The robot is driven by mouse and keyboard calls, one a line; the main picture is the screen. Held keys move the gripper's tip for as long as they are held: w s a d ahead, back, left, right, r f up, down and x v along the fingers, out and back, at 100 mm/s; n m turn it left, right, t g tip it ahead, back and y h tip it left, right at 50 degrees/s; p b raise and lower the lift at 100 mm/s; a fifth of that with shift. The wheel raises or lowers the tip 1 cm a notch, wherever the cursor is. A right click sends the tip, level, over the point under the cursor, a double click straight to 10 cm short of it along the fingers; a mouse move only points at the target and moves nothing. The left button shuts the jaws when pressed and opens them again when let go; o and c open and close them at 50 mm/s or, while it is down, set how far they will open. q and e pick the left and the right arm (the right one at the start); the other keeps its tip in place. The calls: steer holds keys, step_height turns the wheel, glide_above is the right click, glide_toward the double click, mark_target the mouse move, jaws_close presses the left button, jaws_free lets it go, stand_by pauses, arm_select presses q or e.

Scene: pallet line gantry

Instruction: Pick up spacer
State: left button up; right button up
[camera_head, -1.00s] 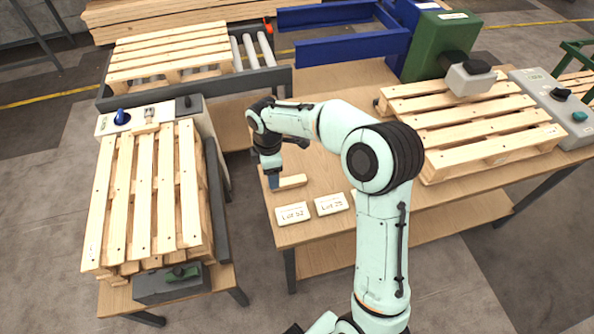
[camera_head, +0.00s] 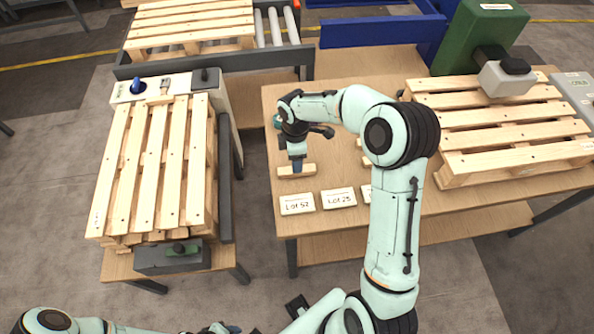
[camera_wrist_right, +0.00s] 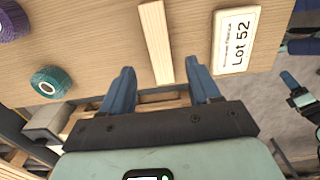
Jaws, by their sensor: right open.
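The spacer, a short pale wooden bar (camera_head: 310,170), lies flat on the wooden table near its left edge. In the right wrist view the spacer (camera_wrist_right: 156,42) runs up the picture, in line with the gap between the fingers. My right gripper (camera_head: 297,166) is over the middle of the spacer in the head view, pointing down. In the wrist view its two blue fingers (camera_wrist_right: 162,80) are open with nothing held between them. My left gripper (camera_head: 222,328) is low at the bottom edge, partly cut off, and its jaw state is unclear.
Label cards, Lot 52 (camera_head: 297,204) and Lot 25 (camera_head: 340,199), lie in front of the spacer. A teal roll (camera_wrist_right: 50,82) and a purple roll (camera_wrist_right: 10,20) lie nearby. A pallet (camera_head: 510,130) stands right; a pallet stack (camera_head: 150,180) stands left across a gap.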

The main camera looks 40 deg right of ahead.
mark_target(310, 169)
steer(key=f, duration=0.5)
steer(key=shift+s+d+f, duration=0.1)
steer(key=shift+d+f, duration=0.1)
steer(key=shift+f, duration=0.2)
steer(key=shift+r, duration=0.1)
steer(key=c, duration=1.1)
